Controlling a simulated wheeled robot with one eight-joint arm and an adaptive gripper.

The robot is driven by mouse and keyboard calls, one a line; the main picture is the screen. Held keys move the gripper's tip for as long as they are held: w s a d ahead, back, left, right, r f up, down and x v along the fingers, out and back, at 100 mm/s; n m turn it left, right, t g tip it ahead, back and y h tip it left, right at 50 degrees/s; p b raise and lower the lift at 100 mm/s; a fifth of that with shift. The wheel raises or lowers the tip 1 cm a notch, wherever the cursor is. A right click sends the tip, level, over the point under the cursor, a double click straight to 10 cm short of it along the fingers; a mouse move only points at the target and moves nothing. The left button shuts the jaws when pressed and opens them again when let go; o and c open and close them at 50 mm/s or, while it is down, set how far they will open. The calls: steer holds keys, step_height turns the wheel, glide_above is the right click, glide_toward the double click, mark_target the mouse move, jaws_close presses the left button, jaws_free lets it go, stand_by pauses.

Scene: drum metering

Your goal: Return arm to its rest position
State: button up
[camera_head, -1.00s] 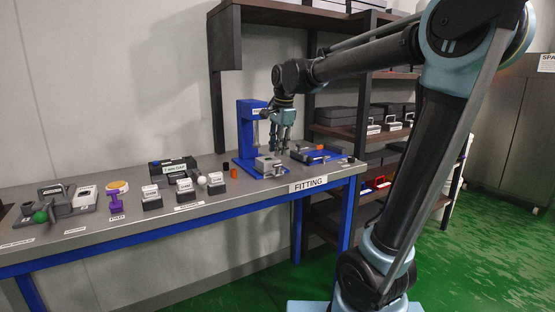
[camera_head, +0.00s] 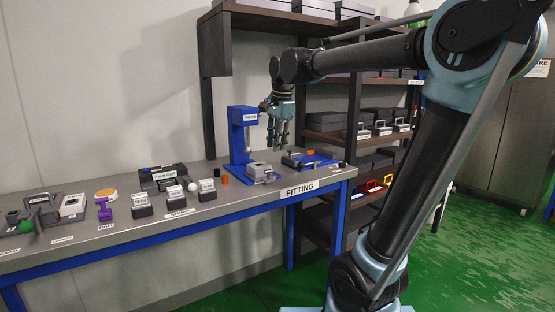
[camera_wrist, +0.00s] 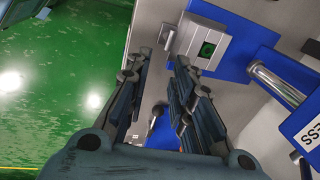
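My gripper (camera_head: 277,147) hangs with its fingers pointing down above the right end of the bench, just right of the blue press (camera_head: 240,135). In the wrist view my gripper (camera_wrist: 162,62) has its two fingers apart, with nothing held between them. Beyond the fingertips is a grey block (camera_wrist: 187,42) with a green piece (camera_wrist: 207,48) in its square recess. The block sits on the blue press base, below and apart from my fingers. The upper arm reaches in from the right.
A dark shelf (camera_head: 325,137) with cases stands behind the arm. The green floor (camera_head: 455,245) at right is open.

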steer(key=s+d+f+n, duration=0.5)
steer(key=s+d+f, duration=0.5)
steer(key=f, duration=0.3)
steer(key=s+d+f+n+h, duration=0.1)
steer(key=s+d+f+n, duration=0.4)
steer(key=s+d+f, duration=0.6)
step_height(320, 180, down, 3)
steer(key=shift+s+d+f+n, duration=0.1)
steer(key=shift+s+d+n, duration=0.1)
steer(key=shift+s+n, duration=0.3)
steer(key=shift+s, duration=0.1)
steer(key=shift+w+f, duration=0.2)
steer(key=shift+w, duration=0.25)
